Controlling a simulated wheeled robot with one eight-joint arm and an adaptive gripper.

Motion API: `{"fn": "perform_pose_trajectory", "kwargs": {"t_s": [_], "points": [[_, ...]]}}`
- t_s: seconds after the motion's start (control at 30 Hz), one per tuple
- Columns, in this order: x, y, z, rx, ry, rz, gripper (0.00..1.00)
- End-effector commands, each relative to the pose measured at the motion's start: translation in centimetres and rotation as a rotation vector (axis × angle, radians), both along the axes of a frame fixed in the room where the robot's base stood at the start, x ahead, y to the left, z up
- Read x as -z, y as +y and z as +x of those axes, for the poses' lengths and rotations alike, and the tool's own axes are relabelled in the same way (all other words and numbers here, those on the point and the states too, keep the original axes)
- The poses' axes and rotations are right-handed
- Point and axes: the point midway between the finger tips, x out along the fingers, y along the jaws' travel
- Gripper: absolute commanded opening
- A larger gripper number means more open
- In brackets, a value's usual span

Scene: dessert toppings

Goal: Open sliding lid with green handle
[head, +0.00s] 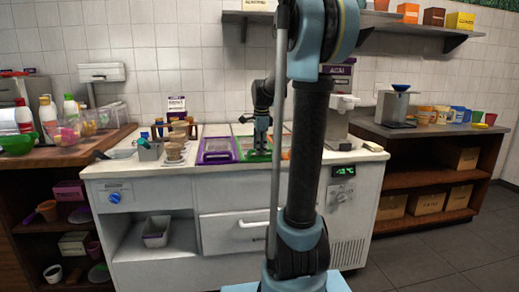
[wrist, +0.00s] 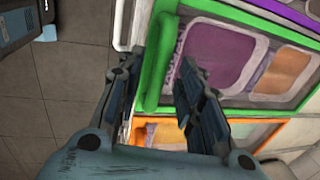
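The green-framed lid (head: 255,157) lies flush in the counter top, between a purple one and an orange one. In the wrist view its green frame (wrist: 240,103) surrounds a clear pane over purple and orange contents, and it looks closed. Its green handle (wrist: 153,75) is a raised bar along the left side. My gripper (wrist: 158,58) is open, its two fingers apart with the green handle between them; I cannot tell whether they touch it. In the head view my gripper (head: 262,149) points down over the lid, hiding part of it.
The purple lid (head: 217,158) is just left of the green one. The orange lid (wrist: 150,143) adjoins it on the other side. Cups and a small rack (head: 176,133) stand left on the counter, a dispenser (head: 341,120) right. Grey floor (wrist: 50,100) lies before the counter.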

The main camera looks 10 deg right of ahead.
Motion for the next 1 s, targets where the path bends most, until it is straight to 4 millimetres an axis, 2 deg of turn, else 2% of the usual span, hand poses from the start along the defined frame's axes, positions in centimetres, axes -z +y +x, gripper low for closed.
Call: {"fn": "perform_pose_trajectory", "kwargs": {"t_s": [0.3,0.43,0.47,0.77,0.87,1.0], "points": [[0.2,0.0,0.0,0.0,0.0,0.0,0.34],[0.2,0.0,0.0,0.0,0.0,0.0,0.04],[0.2,0.0,0.0,0.0,0.0,0.0,0.0],[0.1,0.0,0.3,0.0,-0.001,0.0,0.0],[0.1,0.0,1.0,0.0,-0.001,0.0,0.0],[0.1,0.0,2.8,0.0,-0.001,0.0,0.0]]}}
